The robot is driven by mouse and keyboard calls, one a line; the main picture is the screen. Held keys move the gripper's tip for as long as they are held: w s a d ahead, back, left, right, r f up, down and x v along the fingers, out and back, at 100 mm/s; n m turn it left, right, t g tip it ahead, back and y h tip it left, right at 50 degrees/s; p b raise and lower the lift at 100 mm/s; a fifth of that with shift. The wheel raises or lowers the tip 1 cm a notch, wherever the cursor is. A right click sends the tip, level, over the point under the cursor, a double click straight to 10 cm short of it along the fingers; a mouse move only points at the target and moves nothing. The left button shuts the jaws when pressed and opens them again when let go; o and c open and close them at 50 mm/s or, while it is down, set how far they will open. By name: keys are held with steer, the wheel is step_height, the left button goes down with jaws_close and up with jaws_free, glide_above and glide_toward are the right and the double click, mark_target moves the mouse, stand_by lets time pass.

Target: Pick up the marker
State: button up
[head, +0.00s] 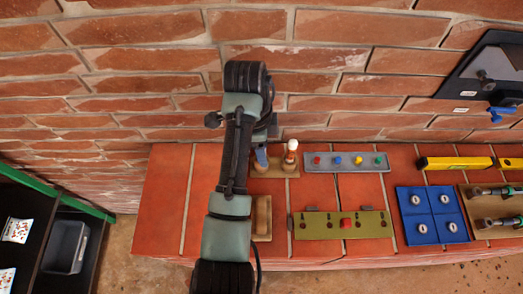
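My arm reaches across the middle of the head view, and its end hangs over the back of the red tiled ledge (165,205). My gripper (262,150) is mostly hidden behind the arm's wrist, so its fingers do not show clearly. A small blue-grey upright piece shows just below the wrist; I cannot tell if it is a fingertip or a marker.
A grey board with coloured knobs (346,163), an olive board (343,226), a blue panel (432,215), a yellow level (455,163) and dark-handled tools (495,190) lie to the right. A brick wall (340,60) rises behind. A dark shelf with a grey bin (66,246) stands left.

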steer(key=shift+f, duration=0.4)
jaws_close()
